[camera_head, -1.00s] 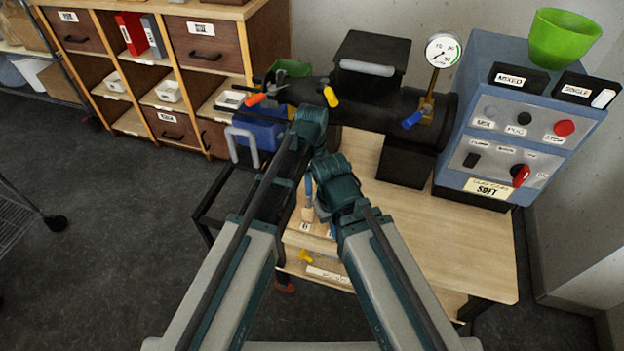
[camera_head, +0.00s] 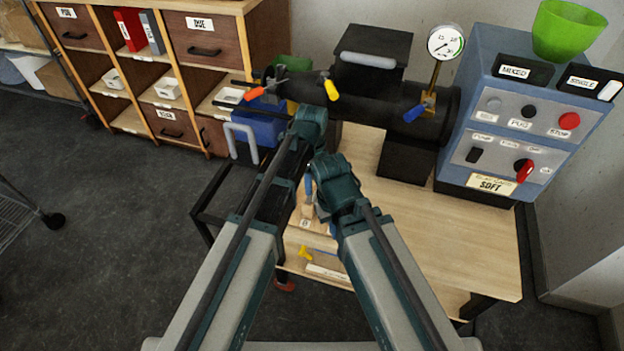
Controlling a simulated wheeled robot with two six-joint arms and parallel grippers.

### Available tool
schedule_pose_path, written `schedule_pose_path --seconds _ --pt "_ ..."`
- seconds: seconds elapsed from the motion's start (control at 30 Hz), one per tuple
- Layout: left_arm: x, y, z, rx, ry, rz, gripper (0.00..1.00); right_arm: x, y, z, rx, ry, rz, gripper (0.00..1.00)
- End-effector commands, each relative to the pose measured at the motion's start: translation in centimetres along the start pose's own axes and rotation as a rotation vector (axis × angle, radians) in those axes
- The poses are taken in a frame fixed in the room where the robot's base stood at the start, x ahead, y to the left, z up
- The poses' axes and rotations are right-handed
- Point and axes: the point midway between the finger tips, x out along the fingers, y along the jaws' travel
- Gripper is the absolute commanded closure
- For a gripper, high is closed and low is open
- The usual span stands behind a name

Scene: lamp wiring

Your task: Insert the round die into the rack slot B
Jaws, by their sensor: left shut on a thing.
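My left arm's upper joint (camera_head: 311,121) stands in front of the bench, and its links hide most of the gripper below it. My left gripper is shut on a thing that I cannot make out. A narrow blue part (camera_head: 308,185) and a pale wooden piece (camera_head: 308,211) show in the gap between my arms. Below them, at the bench front, a pale wooden face carries a small label (camera_head: 305,223) that may read B. My right arm's end joint (camera_head: 337,180) is lower; its jaws are hidden. I cannot identify the round die or see the slot.
A black cylindrical machine (camera_head: 380,105) with coloured handles and a gauge (camera_head: 445,42) stands behind my arms. A blue control box (camera_head: 470,120) is at the right, with a green bowl (camera_head: 566,30) on top. The bench top (camera_head: 450,235) is clear at right. Shelves (camera_head: 245,60) stand behind left.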

Motion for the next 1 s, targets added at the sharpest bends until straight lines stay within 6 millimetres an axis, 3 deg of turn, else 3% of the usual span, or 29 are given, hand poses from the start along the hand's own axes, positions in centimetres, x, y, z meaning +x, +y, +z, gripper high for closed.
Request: schedule_pose_path --seconds 0.17,0.2,0.37,0.77,1.0 --pt "0.0 0.0 0.0 0.0 0.0 0.0 1.0 0.0 0.0 0.0 0.0 0.0 0.0 1.0" --pt "0.0 0.0 0.0 0.0 0.0 0.0 0.31 0.0 0.0 0.0 0.0 0.0 0.0 1.0" --pt "0.0 0.0 0.0 0.0 0.0 0.0 0.03 0.0 0.0 0.0 0.0 0.0 0.0 1.0" --pt "-0.3 0.0 0.0 0.0 0.0 0.0 0.03 -0.3 0.0 0.0 0.0 0.0 0.0 1.0" --pt "-2.1 0.0 0.0 0.0 0.0 0.0 0.03 -2.1 0.2 0.1 0.0 0.0 0.0 1.0"
